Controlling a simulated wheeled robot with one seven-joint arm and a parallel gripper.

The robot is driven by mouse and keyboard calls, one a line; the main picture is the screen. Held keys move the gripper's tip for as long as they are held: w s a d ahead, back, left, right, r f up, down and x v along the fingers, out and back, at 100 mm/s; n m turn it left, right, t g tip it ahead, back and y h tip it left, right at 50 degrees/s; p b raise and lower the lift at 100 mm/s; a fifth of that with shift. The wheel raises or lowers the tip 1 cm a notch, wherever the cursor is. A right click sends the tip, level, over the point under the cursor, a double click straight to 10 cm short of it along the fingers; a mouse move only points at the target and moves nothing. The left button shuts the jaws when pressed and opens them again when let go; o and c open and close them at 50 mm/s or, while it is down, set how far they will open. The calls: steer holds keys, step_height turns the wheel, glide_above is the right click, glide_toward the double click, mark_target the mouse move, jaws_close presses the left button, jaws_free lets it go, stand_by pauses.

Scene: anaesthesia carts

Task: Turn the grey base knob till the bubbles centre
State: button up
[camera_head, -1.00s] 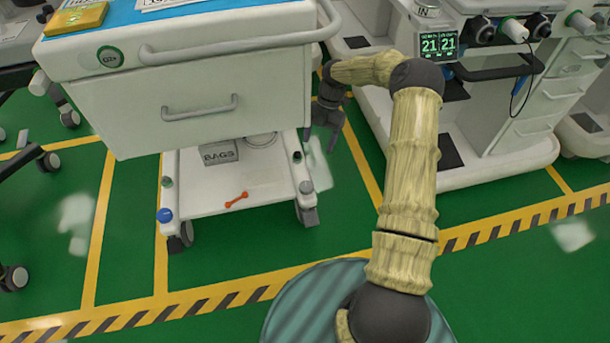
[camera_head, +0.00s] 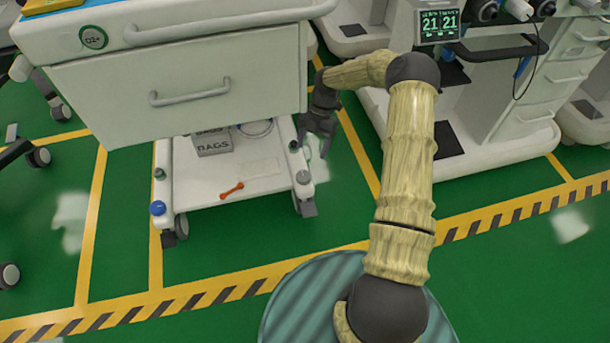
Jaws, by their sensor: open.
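The grey base knob (camera_head: 303,177) sits on the front right corner of the white cart's low base (camera_head: 225,199). A black knob (camera_head: 294,146) is farther back on the same side rail. A blue knob (camera_head: 158,208) is at the front left corner, with a green knob (camera_head: 160,173) behind it. My gripper (camera_head: 317,154) is open and empty, pointing down just right of the base, behind and above the grey knob and apart from it. I cannot make out any level bubbles at this size.
The cart's drawer body (camera_head: 185,90) overhangs the base close to my gripper's left. A red-orange spanner-like tool (camera_head: 231,190) and a BAGS box (camera_head: 212,142) are on the base. A white machine (camera_head: 490,130) stands to the right.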

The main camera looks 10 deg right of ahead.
mark_target(304, 176)
steer(key=b+x, duration=0.4)
steer(key=x, duration=0.6)
steer(key=shift+s+a+f+b, duration=0.1)
steer(key=shift+a+f+b, duration=0.2)
steer(key=shift+b, duration=0.1)
steer(key=c, duration=1)
steer(key=shift+d+r+m+p, duration=0.15)
steer(key=shift+m+p, duration=0.25)
steer(key=shift+p, duration=0.4)
